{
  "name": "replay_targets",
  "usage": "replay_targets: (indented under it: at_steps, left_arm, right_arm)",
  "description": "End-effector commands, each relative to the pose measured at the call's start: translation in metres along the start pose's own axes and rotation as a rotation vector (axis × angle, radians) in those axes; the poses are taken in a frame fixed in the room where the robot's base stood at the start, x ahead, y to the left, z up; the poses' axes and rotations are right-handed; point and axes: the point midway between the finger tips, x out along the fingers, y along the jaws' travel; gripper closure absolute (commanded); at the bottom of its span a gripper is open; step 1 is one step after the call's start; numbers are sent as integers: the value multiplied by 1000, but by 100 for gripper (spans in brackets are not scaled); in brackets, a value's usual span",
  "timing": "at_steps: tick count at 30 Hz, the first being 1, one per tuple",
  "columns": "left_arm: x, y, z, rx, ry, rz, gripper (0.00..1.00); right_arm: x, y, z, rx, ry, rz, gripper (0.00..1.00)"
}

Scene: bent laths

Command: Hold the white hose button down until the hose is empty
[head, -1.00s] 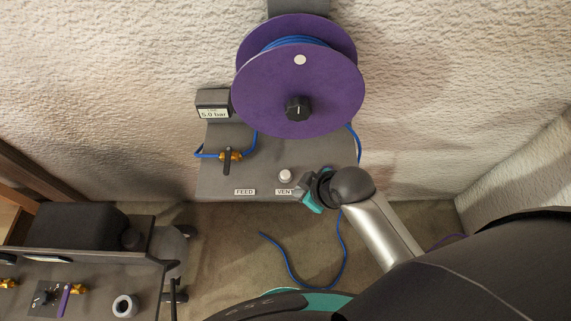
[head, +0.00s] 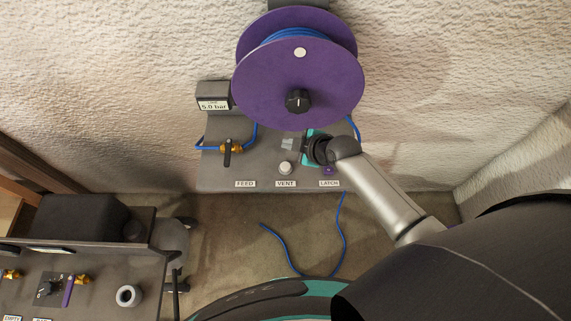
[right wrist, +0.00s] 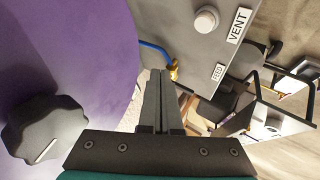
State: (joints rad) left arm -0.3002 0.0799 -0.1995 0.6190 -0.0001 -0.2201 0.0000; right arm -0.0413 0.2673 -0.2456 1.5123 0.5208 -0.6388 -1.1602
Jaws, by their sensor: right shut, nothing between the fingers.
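The white button (head: 285,168) stands on the grey panel (head: 215,178) above the VENT label. It also shows in the right wrist view (right wrist: 206,19), with nothing touching it. My right gripper (head: 288,144) is shut and empty over the panel, just beyond the button and below the purple reel (head: 300,75). Its closed fingers (right wrist: 160,95) also show in the right wrist view, apart from the button. The blue hose (head: 340,235) hangs from the panel to the floor. The gauge (head: 213,104) reads 5.0 bar. My left gripper is not in view.
A brass valve (head: 238,149) with a black lever sits above the FEED label. A purple piece (head: 328,171) sits above the LATCH label, beside my right wrist. The reel's black knob (head: 298,101) overhangs the panel. A dark bench (head: 100,265) with small parts stands lower left.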

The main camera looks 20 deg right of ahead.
Motion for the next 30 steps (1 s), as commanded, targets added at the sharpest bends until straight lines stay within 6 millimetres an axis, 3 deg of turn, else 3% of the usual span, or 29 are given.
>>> replay_targets:
  at_steps: [11,30]
  left_arm:
    - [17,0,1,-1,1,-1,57]
    - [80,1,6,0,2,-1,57]
  right_arm:
    - [12,-9,9,2,-1,0,100]
    - [58,-42,43,-1,-2,0,100]
